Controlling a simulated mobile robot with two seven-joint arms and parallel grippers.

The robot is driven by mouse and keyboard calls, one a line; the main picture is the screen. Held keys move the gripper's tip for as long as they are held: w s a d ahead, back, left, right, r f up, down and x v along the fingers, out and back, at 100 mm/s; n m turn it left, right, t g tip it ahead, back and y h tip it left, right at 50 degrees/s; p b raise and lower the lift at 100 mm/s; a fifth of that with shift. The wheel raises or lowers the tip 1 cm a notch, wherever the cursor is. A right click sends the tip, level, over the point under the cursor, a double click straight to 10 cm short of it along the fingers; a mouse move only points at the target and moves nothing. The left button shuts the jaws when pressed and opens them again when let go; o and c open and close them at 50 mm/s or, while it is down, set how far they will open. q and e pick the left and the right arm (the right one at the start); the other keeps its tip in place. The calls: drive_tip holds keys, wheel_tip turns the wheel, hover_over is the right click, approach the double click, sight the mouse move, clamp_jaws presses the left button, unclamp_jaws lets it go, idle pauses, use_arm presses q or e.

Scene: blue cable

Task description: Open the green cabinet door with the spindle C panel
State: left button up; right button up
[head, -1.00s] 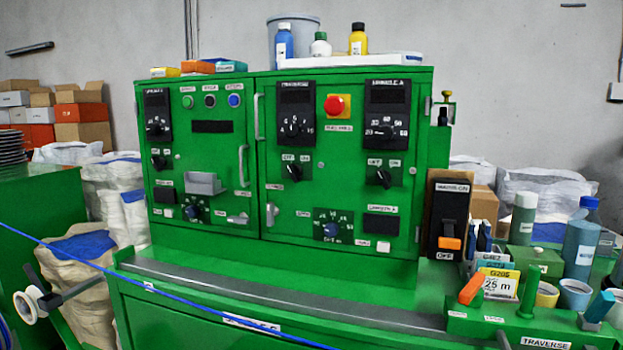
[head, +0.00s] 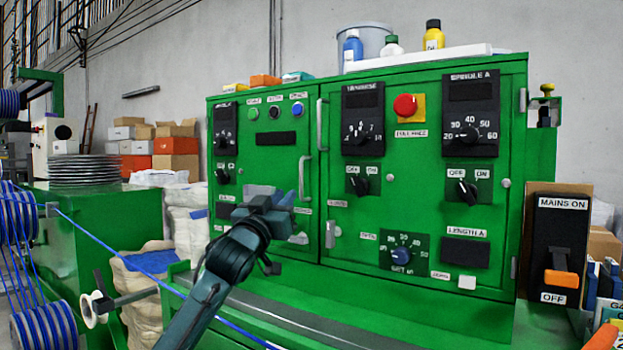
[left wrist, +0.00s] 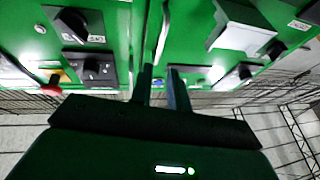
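The green cabinet (head: 350,265) has two closed doors. The left door (head: 262,165) carries a dark dial panel (head: 225,128) at its upper left; its label is too small to read now. A grey vertical bar handle (head: 304,178) is at this door's right side. My left gripper (head: 287,201) is in front of the left door, close to the handle's lower end. The left wrist view shows its two fingers (left wrist: 163,80) apart with a gap between them, and a pale bar (left wrist: 162,35) beyond. I cannot tell whether they touch the handle. My right gripper is not in view.
The right door (head: 420,200) has its own handle (head: 321,122) close by. A blue cable (head: 125,257) runs across below the cabinet. A mains switch box (head: 560,235) stands at right. Bottles (head: 352,48) and a tray (head: 430,57) sit on top.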

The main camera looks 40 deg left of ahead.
sight(301, 179)
use_arm(q)
drive_tip(key=p+x, duration=0.2)
drive_tip(key=x, duration=0.8)
drive_tip(key=shift+w+d, duration=0.1)
drive_tip(key=shift+w, duration=0.1)
drive_tip(key=shift+c, duration=0.4)
clamp_jaws()
